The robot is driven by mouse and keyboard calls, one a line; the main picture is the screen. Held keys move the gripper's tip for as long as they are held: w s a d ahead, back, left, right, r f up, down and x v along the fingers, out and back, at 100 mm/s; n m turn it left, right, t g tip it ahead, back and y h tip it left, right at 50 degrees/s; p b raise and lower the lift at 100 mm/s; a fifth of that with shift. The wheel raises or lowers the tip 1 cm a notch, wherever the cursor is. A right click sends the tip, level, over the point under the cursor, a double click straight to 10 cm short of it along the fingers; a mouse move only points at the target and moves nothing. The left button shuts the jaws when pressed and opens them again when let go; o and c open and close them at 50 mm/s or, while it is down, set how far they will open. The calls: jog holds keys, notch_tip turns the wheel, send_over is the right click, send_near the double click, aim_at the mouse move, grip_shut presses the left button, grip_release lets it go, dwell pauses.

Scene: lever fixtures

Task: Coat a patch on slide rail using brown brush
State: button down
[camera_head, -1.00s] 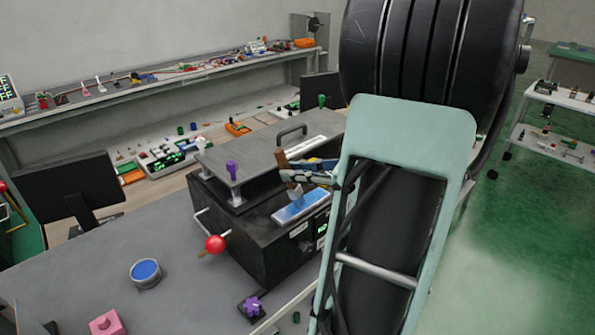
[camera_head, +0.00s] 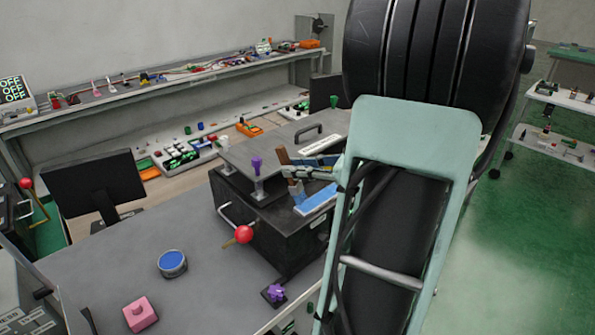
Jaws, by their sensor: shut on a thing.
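My gripper (camera_head: 308,172) is shut on a brown brush and sits over the black fixture, partly hidden behind my arm. The brush's brown handle (camera_head: 283,156) sticks up to the left of the fingers. Its bluish lower end (camera_head: 298,190) points down near the left end of a blue-topped strip (camera_head: 317,201), which looks like the slide rail's patch. I cannot tell whether they touch. The strip's right end is hidden by my arm. A round pot with blue contents (camera_head: 172,261) stands on the grey table, left of the fixture.
The black fixture (camera_head: 262,222) carries a raised grey plate (camera_head: 280,147) with a handle and a purple knob. A red-balled lever (camera_head: 243,234) juts from its front left. A pink block (camera_head: 140,314) and a purple knob (camera_head: 274,293) are nearer. A monitor (camera_head: 95,187) stands left.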

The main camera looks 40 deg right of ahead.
aim_at(284, 147)
jog(key=shift+r+p, duration=1.85)
jog(key=shift+r, duration=0.75)
